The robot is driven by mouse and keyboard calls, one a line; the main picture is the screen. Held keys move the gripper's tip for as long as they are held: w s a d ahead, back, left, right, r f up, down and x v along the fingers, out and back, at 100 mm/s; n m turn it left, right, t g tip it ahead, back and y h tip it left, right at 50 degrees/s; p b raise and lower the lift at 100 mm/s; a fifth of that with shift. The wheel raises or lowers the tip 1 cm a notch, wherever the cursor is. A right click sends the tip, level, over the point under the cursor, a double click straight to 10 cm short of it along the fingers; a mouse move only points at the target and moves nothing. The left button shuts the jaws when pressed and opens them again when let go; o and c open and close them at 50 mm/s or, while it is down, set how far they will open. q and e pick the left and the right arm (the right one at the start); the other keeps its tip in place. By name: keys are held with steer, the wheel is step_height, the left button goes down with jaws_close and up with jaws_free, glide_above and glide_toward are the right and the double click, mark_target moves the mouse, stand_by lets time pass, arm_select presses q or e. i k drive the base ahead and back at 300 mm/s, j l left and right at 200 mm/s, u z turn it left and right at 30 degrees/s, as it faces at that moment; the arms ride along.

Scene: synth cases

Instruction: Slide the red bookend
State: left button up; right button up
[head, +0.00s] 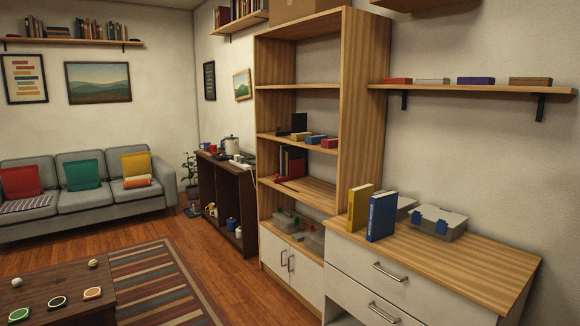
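No red bookend can be made out for certain from this distance. On a middle shelf of the tall wooden bookcase (265,100), upright dark red and dark items (293,163) stand together at the left side. One of them may be the bookend, but they are too small to tell apart. The bare wood of that shelf (318,190) shows to their right. Neither of my grippers is in view.
A white cabinet with a wooden top (480,262) stands at the right, bearing a yellow book (359,208), a blue book (382,217) and a grey case (438,222). A low table (30,290) is at lower left. Floor (245,295) before the bookcase is clear.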

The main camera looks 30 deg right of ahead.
mark_target(296, 166)
steer(key=i+l+z, duration=0.1)
steer(key=i, duration=0.75)
steer(key=i+l+z, duration=0.1)
steer(key=i, duration=0.7)
